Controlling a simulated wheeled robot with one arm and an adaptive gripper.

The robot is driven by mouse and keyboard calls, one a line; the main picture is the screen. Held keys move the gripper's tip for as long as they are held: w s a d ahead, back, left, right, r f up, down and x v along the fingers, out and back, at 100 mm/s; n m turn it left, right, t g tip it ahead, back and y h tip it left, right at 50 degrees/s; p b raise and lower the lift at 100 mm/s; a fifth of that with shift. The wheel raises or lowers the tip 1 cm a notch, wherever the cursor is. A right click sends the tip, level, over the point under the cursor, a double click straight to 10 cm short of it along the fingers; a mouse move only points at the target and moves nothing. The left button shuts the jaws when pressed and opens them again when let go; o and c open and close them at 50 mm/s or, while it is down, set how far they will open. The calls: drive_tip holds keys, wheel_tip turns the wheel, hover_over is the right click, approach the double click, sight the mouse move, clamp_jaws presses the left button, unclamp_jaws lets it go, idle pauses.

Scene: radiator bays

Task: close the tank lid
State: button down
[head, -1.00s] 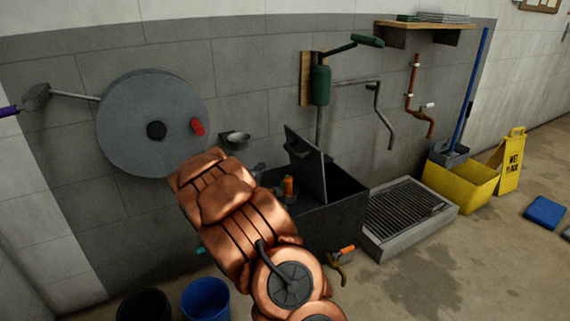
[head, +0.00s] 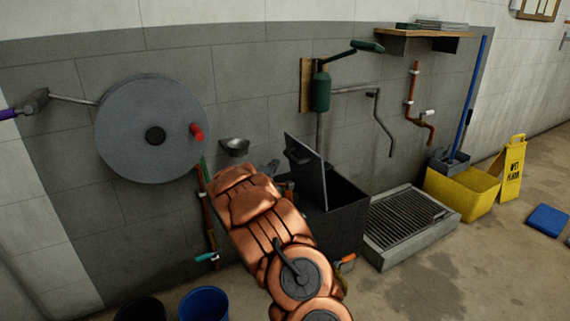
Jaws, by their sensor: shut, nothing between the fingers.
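The tank (head: 340,220) is a dark, open-topped box standing against the grey wall, right of my copper-coloured arm. Its lid (head: 306,172) is a dark plate standing steeply up from the tank's top, so the tank is open.
A grey wheel with a red knob (head: 197,131) is on the wall at left. A green pump (head: 320,90) stands above the tank. A grated basin (head: 410,218) sits right of the tank. Buckets (head: 204,303) stand at bottom left.

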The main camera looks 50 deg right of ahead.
sight(288, 156)
drive_tip(key=shift+s+d+b, duration=0.15)
drive_tip(key=shift+d+b, duration=0.1)
drive_tip(key=shift+d, duration=1)
drive_tip(key=shift+s+d+b, duration=0.1)
drive_tip(key=shift+d+b, duration=0.15)
drive_tip(key=shift+d, duration=1)
drive_tip(key=shift+d, duration=0.1)
